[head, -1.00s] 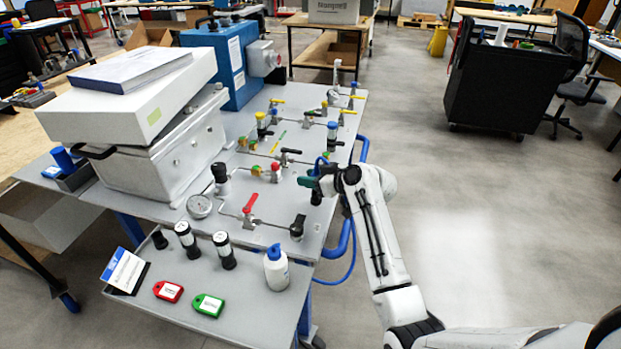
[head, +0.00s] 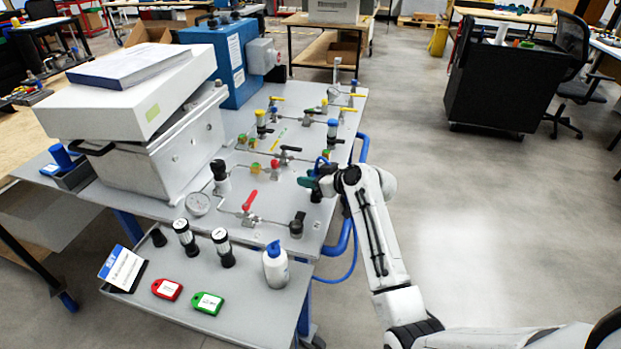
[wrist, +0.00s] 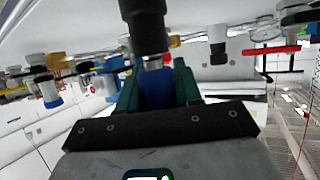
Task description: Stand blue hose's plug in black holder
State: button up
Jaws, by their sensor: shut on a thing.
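My gripper (head: 322,184) is at the right edge of the grey panel, its dark green fingers shut on the blue hose's plug. In the wrist view the gripper (wrist: 158,90) has the blue plug (wrist: 157,90) between its fingers. A dark round fitting (wrist: 145,30) with a metal end is right against or close to the plug; I cannot tell if they are joined. In the head view a black piece (head: 316,196) shows just below the fingers. The blue hose (head: 352,262) loops down past the table edge. A short, empty-looking black holder (head: 158,238) stands on the front shelf at left.
Two black-and-white cylinders (head: 185,238), a white bottle (head: 275,266), red (head: 167,289) and green (head: 207,303) tags and a sign stand on the front shelf. Valves and a gauge (head: 198,203) crowd the panel.

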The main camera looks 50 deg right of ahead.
jog(key=shift+f+b, duration=0.4)
jog(key=shift+b, duration=0.05)
dwell(0.5)
dwell(0.4)
jog(key=o, duration=1.1)
jog(key=shift+o, duration=0.2)
jog(key=v, duration=1)
jog(key=shift+s, duration=0.4)
jog(key=shift+r, duration=0.1)
